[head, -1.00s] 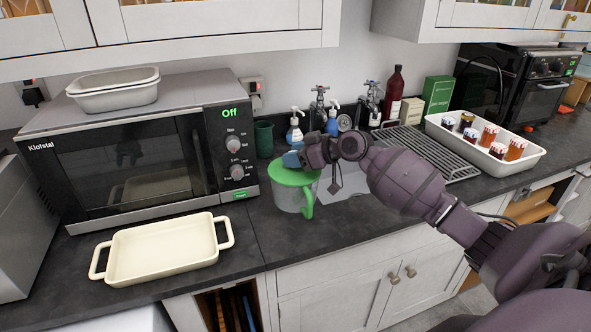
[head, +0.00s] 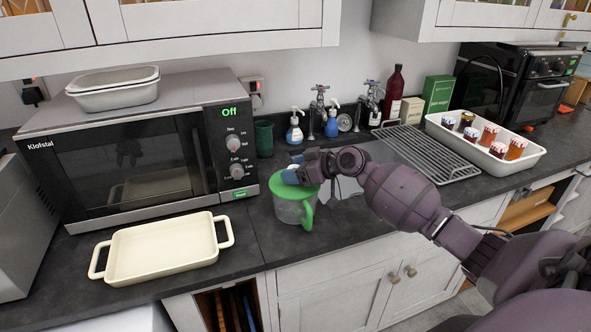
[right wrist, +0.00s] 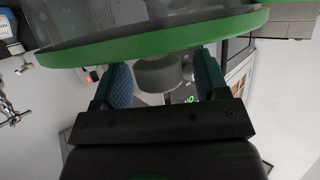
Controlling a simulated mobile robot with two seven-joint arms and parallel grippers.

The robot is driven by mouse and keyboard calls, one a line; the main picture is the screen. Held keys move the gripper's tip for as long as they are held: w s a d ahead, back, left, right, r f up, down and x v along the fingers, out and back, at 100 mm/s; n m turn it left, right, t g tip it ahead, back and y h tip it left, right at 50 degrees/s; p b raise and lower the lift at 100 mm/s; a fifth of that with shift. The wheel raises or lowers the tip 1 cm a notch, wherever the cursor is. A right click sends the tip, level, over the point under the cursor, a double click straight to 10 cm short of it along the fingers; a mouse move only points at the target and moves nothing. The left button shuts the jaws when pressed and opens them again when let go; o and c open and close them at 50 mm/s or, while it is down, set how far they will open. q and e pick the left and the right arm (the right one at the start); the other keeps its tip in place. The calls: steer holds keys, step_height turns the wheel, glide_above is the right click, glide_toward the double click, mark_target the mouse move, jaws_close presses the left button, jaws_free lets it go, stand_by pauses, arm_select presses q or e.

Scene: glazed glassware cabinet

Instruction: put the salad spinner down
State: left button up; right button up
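The salad spinner (head: 293,211) stands upright on the dark counter right of the microwave, with a clear bowl, green lid (head: 297,187) and green side handle (head: 306,214). My right gripper (head: 293,169) is at the top of the lid, its blue finger pads apart. In the right wrist view, the green lid edge (right wrist: 160,44) crosses the top of the picture. A greyish knob (right wrist: 160,74) lies between the spread fingers (right wrist: 165,78), with a small gap on the right side. The gripper looks open. My left gripper is not in view.
A cream baking dish (head: 118,278) lies at front left, before the microwave (head: 118,160). A dark green cup (head: 264,139) and soap bottles (head: 295,128) stand behind. A wire rack (head: 428,155) and white tray of jars (head: 530,161) are at the right.

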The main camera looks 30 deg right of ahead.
steer(key=shift+r, duration=0.1)
steer(key=shift+s+d+r, duration=0.1)
steer(key=shift+s+d, duration=0.05)
steer(key=v, duration=1.1)
steer(key=shift+s+b, duration=0.3)
steer(key=shift+b, duration=0.05)
steer(key=shift+d+r, duration=0.1)
